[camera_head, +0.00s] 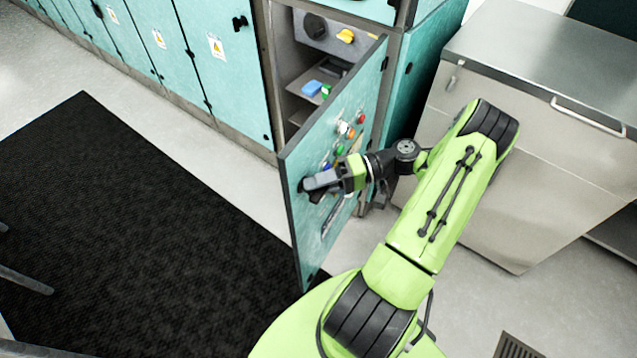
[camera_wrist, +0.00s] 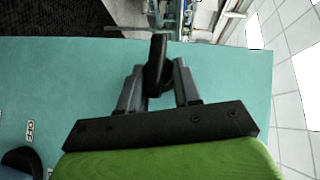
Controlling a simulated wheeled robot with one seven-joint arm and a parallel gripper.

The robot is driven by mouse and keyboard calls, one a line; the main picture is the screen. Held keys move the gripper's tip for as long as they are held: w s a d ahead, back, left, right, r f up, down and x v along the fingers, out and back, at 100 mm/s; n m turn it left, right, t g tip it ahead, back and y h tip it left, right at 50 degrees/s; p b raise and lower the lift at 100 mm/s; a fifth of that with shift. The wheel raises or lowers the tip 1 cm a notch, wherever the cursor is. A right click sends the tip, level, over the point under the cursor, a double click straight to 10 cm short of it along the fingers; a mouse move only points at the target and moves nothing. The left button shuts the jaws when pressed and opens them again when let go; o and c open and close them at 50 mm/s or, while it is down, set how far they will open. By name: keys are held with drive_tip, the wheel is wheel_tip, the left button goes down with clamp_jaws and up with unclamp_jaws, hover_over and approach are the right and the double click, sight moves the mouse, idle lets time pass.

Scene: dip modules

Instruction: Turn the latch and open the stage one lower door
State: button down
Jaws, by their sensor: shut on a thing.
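The stage one lower door (camera_head: 335,150) stands swung well open in the head view, its teal panel facing my arm. In the wrist view the panel (camera_wrist: 60,80) fills most of the picture. The black latch (camera_wrist: 155,66) stands out near the door's free edge. My gripper (camera_head: 305,186) is at that edge, and it also shows in the wrist view (camera_wrist: 158,80) with its two fingers closed on either side of the latch. In the head view the gripper mostly hides the latch.
The open cabinet (camera_head: 300,80) shows shelves with blue and green items and a yellow knob. A steel chest (camera_head: 540,110) stands to the right. Closed teal cabinets (camera_head: 150,40) run along the back left.

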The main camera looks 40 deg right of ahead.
drive_tip(key=c, duration=0.8)
unclamp_jaws()
drive_tip(key=shift+w, duration=0.1)
drive_tip(key=p+v, duration=0.4)
drive_tip(key=v, duration=1.2)
drive_tip(key=shift+f, duration=0.1)
